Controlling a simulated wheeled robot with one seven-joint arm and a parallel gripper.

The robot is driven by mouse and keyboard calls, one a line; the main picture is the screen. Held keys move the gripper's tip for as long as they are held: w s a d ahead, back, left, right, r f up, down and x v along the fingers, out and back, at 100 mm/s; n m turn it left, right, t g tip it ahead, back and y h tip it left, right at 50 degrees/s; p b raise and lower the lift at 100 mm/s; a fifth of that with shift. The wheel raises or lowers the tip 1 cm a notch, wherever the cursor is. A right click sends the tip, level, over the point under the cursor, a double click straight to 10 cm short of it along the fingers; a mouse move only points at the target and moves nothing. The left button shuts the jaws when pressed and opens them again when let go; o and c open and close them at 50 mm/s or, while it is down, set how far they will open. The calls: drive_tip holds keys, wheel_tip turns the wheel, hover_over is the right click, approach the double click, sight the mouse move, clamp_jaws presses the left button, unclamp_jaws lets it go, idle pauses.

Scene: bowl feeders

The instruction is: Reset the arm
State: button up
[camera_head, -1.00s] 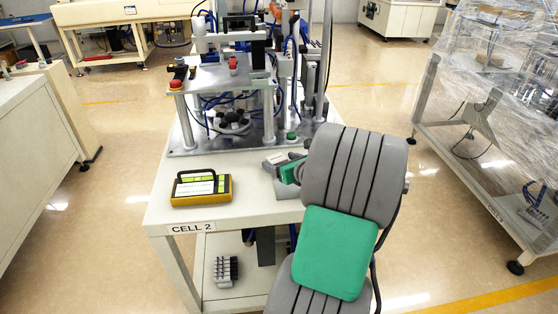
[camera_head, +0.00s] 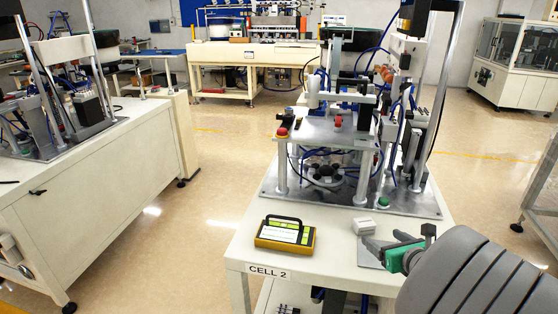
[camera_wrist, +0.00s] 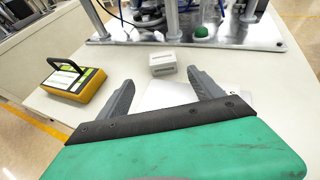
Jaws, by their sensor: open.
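My gripper (camera_head: 394,246) is at the right front of the white Cell 2 table (camera_head: 262,230) in the head view, with my grey arm link beside it at lower right. In the wrist view my gripper (camera_wrist: 163,92) has its two grey fingers spread wide with nothing between them. A small light-grey block (camera_head: 364,226) lies on the table just past the fingertips. It also shows ahead of the fingers in the wrist view (camera_wrist: 162,64), apart from them.
A yellow device with a black handle (camera_head: 285,233) lies left of the gripper. The machine on its metal baseplate (camera_head: 265,189) stands behind, with a green button (camera_head: 384,202) near its front edge. A white workbench (camera_head: 90,200) stands at left, with open floor between.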

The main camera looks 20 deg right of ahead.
drive_tip(key=w+a+n, duration=0.1)
drive_tip(key=a+n, duration=0.1)
drive_tip(key=w+a+n+g+y+p, duration=0.1)
drive_tip(key=a+n, duration=0.1)
drive_tip(key=a, duration=0.1)
drive_tip(key=w+a+r+n+y+p, duration=0.1)
drive_tip(key=a+n, duration=0.2)
drive_tip(key=shift+w+r+g, duration=0.1)
drive_tip(key=shift+w+g, duration=0.3)
drive_tip(key=a+r+n+g+y+p, duration=0.1)
drive_tip(key=a+n+g+y+p, duration=0.2)
drive_tip(key=a+n, duration=0.7)
drive_tip(key=s+a+r+n+g+h+p, duration=0.1)
drive_tip(key=s+a+r+n+g+p, duration=0.1)
drive_tip(key=a+n, duration=0.5)
drive_tip(key=s+a+r+n+g+h+p, duration=0.1)
drive_tip(key=s+a+r+n+g+p, duration=0.2)
drive_tip(key=a+n, duration=0.5)
drive_tip(key=s+r+n+p, duration=0.1)
drive_tip(key=s+r+n, duration=0.1)
drive_tip(key=n, duration=0.3)
drive_tip(key=shift+s+r, duration=0.25)
drive_tip(key=shift+s, duration=0.5)
